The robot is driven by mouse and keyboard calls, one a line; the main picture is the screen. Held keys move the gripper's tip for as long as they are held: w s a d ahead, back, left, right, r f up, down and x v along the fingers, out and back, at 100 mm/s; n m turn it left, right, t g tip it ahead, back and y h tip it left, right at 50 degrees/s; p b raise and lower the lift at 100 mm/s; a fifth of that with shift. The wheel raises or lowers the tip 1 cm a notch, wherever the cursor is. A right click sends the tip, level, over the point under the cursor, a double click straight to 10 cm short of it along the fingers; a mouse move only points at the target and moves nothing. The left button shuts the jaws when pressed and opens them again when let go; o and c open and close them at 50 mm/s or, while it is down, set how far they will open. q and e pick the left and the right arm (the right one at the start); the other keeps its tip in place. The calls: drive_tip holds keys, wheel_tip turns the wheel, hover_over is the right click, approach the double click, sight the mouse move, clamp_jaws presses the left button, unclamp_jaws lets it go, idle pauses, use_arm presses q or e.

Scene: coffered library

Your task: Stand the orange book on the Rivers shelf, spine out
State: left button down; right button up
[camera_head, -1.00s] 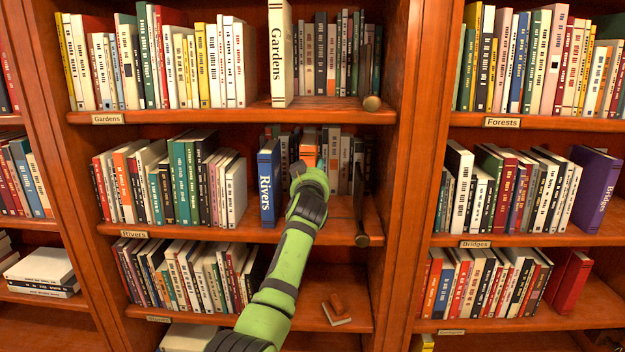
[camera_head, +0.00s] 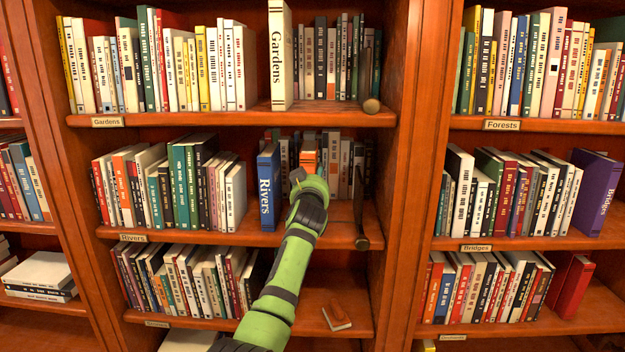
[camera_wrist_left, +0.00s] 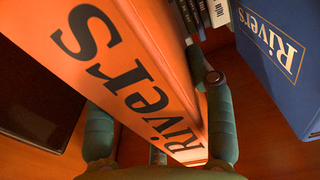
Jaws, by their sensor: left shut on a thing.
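The orange book (camera_head: 309,157) is in the middle bay on the shelf labelled Rivers (camera_head: 133,238), mostly hidden behind my arm. In the left wrist view, the orange book (camera_wrist_left: 120,62) shows its spine with "Rivers" facing the camera. My left gripper (camera_head: 308,176) is shut on it, with one finger on each side. I cannot tell whether the book's bottom touches the shelf. A blue book (camera_head: 268,190) marked "Rivers" stands left of my gripper, apart from the orange book; it also shows in the left wrist view (camera_wrist_left: 280,55). My right gripper is not in view.
A row of books (camera_head: 170,185) fills the left of this shelf. More books (camera_head: 345,165) stand behind my gripper. A dark bookend with a round foot (camera_head: 362,243) stands at the right. A small brown object (camera_head: 336,317) lies on the shelf below.

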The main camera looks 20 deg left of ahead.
use_arm(q)
drive_tip(key=shift+c, duration=2)
unclamp_jaws()
drive_tip(key=shift+r, duration=0.2)
drive_tip(key=shift+s, duration=0.15)
drive_tip(key=shift+f, duration=0.1)
